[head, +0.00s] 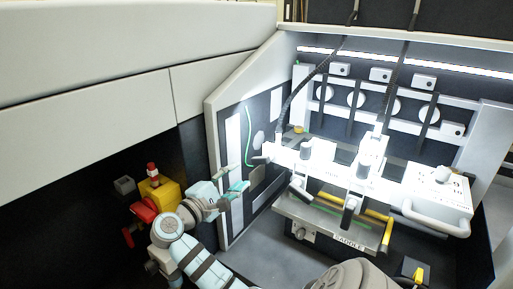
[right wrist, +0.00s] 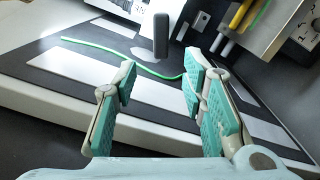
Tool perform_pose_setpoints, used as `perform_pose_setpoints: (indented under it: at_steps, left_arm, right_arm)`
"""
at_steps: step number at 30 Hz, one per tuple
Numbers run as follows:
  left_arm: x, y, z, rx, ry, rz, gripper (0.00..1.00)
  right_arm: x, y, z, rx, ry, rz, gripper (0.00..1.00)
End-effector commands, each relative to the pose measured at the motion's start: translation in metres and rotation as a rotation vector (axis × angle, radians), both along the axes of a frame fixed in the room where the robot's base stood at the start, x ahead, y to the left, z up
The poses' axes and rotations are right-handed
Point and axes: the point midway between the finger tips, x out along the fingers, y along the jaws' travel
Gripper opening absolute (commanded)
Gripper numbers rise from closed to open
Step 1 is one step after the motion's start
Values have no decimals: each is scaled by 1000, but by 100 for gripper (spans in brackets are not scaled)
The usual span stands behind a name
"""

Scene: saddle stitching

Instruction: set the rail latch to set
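My right gripper (head: 236,186) is left of the white rail assembly (head: 320,160) in the head view, by the pale side panel. In the right wrist view its two teal-padded fingers (right wrist: 155,92) stand wide apart with nothing between them. A dark rounded handle (right wrist: 161,36) stands beyond the fingertips, apart from them. In the head view a dark knob (head: 260,160) sits at the rail's left end, near the fingertips. Other dark knobs stand along the rail, such as one (head: 306,150) near its left part. No readable label shows which one is the rail latch. My left gripper is not visible.
A green cord (right wrist: 155,72) lies behind the fingers along the panel. A tray marked SADDLE (head: 348,243) with yellow bars is below the rail. A white box with a curved handle (head: 437,190) is at right. A yellow and red fitting (head: 158,192) is at left.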

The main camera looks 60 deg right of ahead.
Motion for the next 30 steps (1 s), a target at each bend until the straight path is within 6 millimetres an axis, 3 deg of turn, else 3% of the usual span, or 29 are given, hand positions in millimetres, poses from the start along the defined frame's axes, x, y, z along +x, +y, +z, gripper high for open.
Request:
perform_pose_setpoints:
  at_steps: [3, 9, 15, 23, 30]
  left_arm:
    - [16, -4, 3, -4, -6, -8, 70]
    - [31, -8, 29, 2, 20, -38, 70]
    - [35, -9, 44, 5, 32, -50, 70]
    - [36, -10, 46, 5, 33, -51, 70]
    - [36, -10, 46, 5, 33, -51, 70]
  right_arm:
    - [-2, -37, -4, -7, 1, -2, 38]
    - [-3, -85, -3, -3, 2, 1, 38]
    - [-3, -104, -2, 0, 2, 2, 38]
    - [-3, -105, -1, 1, 2, 3, 38]
    - [-3, -105, -1, 1, 2, 3, 2]
